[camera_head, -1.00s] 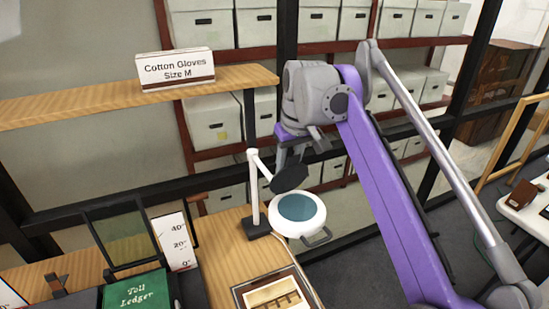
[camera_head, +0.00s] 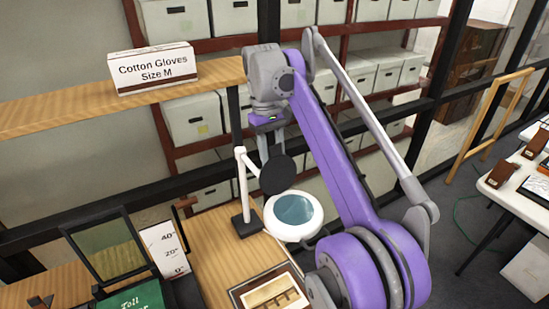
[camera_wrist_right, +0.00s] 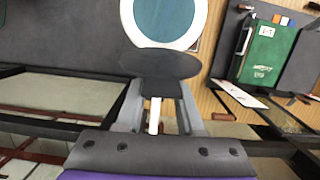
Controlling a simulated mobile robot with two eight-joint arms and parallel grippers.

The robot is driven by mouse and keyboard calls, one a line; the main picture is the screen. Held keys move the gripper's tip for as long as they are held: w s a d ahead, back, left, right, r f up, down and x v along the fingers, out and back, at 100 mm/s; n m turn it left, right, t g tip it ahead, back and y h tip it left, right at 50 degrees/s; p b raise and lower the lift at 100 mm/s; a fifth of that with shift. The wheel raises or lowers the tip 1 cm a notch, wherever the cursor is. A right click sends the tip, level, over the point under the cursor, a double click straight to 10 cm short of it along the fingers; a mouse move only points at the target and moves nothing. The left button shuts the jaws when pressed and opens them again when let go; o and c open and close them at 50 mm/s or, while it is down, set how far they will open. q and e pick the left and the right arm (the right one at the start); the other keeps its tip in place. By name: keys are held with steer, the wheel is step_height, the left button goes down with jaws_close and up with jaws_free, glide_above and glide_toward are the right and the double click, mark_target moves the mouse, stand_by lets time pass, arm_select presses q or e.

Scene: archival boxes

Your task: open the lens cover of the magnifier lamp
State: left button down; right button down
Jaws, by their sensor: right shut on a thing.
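The magnifier lamp's round white head with its blue-green lens (camera_head: 294,209) stands over the desk, on a white stem (camera_head: 243,180) with a dark base. The dark round lens cover (camera_head: 278,174) is raised at the lens's far edge, and the lens is mostly exposed. My right gripper (camera_head: 270,150) reaches down behind the cover and is shut on it. In the right wrist view, the cover (camera_wrist_right: 163,66) lies between my gripper's fingertips (camera_wrist_right: 160,85), with the lens (camera_wrist_right: 164,18) beyond it. The exact contact is partly hidden by the cover. My left gripper is not in view.
A wooden shelf (camera_head: 60,108) with a Cotton Gloves box (camera_head: 152,69) is at upper left. A framed picture (camera_head: 268,290), a temperature card (camera_head: 165,249) and a green ledger (camera_head: 132,299) are near the lamp. Racks of archival boxes stand behind.

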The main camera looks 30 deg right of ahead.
stand_by(0.4)
steer(key=c, duration=0.5)
jaws_free()
